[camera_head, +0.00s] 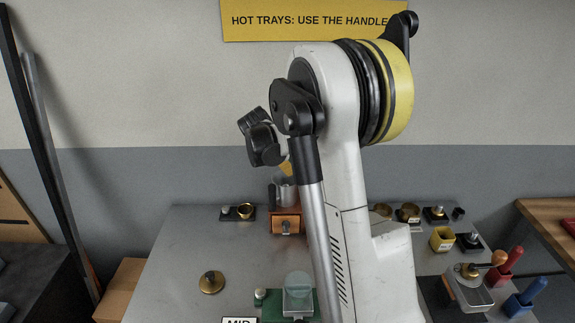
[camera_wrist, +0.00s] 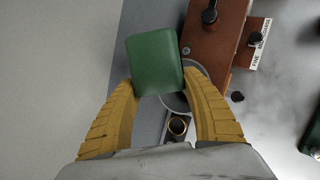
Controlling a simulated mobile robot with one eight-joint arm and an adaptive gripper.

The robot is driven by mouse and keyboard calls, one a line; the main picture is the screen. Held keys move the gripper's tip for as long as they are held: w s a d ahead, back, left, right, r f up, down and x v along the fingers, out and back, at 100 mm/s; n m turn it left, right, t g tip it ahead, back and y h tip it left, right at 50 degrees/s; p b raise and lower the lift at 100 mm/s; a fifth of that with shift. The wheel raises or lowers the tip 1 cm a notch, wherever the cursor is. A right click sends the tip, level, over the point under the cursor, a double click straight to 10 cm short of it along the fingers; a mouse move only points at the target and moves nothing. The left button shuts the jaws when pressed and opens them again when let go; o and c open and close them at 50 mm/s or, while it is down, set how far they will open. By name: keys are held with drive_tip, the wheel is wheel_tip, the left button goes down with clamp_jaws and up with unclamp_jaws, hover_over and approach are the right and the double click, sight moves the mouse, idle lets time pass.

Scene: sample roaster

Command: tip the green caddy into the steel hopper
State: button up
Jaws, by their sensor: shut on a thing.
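In the wrist view the green caddy (camera_wrist: 155,62) sits between the yellow fingers of my gripper (camera_wrist: 160,82), which is shut on it. A round grey steel rim, the hopper (camera_wrist: 178,103), shows partly beneath the caddy beside the red-brown machine. In the head view the steel hopper (camera_head: 283,193) stands on the orange-brown machine (camera_head: 286,222), partly behind my arm. A bit of my gripper's yellow finger (camera_head: 286,168) shows just above the hopper. The caddy is hidden in the head view. I cannot see its contents or tell its exact tilt.
The red-brown machine (camera_wrist: 210,45) lies close right of the caddy. A brass cup (camera_head: 245,210) stands left of the hopper. A brass disc (camera_head: 211,282) and a green-based device (camera_head: 298,295) are nearer on the bench. Yellow, red and blue containers stand at the right.

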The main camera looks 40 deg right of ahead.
drive_tip(key=h+b, duration=0.1)
drive_tip(key=a+h+b, duration=0.1)
drive_tip(key=shift+w+f+n+h, duration=0.15)
drive_tip(key=shift+f+n+h, duration=0.1)
drive_tip(key=shift+n+h, duration=0.05)
drive_tip(key=shift+a+r+g+h+b, duration=0.15)
drive_tip(key=shift+g+h+b, duration=0.15)
drive_tip(key=shift+h+b, duration=0.55)
drive_tip(key=shift+r, duration=0.1)
idle(0.6)
wheel_tip(320, 180, up, 3)
drive_tip(key=shift+p, duration=0.8)
